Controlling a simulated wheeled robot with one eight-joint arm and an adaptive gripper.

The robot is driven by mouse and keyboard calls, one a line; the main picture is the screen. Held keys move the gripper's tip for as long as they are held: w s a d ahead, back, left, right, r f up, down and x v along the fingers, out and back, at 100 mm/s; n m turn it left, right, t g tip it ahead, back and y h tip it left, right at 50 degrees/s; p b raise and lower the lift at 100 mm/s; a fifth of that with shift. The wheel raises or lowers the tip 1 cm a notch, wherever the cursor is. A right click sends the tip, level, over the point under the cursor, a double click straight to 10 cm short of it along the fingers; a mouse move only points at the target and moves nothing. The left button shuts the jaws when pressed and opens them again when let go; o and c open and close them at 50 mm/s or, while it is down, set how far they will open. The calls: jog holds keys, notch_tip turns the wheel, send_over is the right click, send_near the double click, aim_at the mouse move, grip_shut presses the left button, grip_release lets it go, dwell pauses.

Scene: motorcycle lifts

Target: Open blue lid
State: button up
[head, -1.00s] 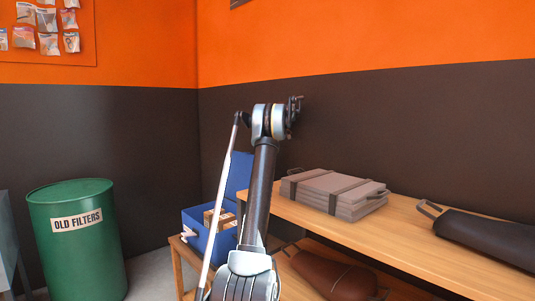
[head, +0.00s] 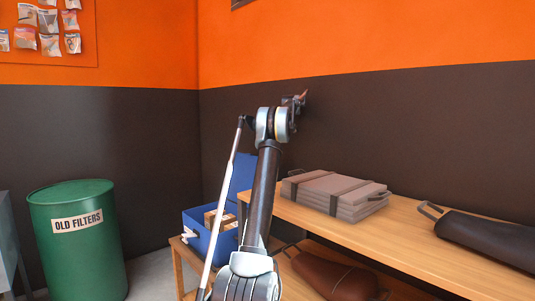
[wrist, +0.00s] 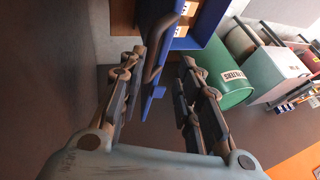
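The blue box (head: 200,236) stands on the low wooden surface at the left of the bench, with cardboard-coloured items in it. Its blue lid (head: 241,172) stands upright at the back, partly hidden by my arm. My gripper (head: 302,98) is high above the box and to its right in the head view, small and partly hidden there. In the wrist view my gripper (wrist: 160,95) has its fingers spread apart with nothing held. Blue parts of the box or lid (wrist: 148,106) and a dark curved handle (wrist: 160,50) appear beyond and between the fingers.
The wooden bench (head: 400,237) holds a strapped grey stack (head: 335,195) and a dark roll (head: 485,238). A brown roll (head: 330,276) lies below. A green drum (head: 80,250) stands at left. The dark wall (head: 350,130) is behind.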

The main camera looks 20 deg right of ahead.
jog(key=v, duration=0.7)
jog(key=shift+r, duration=0.2)
jog(key=shift+d, duration=0.15)
jog(key=s+a+r+m+g+h, duration=0.1)
jog(key=s+a, duration=0.6)
jog(key=a, duration=0.6)
jog(key=s+a+h, duration=0.1)
jog(key=s+a, duration=0.5)
jog(key=a, duration=0.7)
jog(key=s+a+f+m+h, duration=0.1)
jog(key=s+a+f, duration=0.3)
jog(key=s+a, duration=0.3)
jog(key=s+a+f, duration=0.5)
jog(key=s, duration=0.5)
jog(key=s+a+f+h, duration=0.1)
jog(key=s+a+f, duration=0.2)
jog(key=s+f, duration=0.9)
jog(key=s+a+f+m+h, duration=0.1)
jog(key=s+a+f, duration=0.2)
jog(key=s+f, duration=1)
notch_tip(320, 180, down, 3)
jog(key=shift+s, duration=0.2)
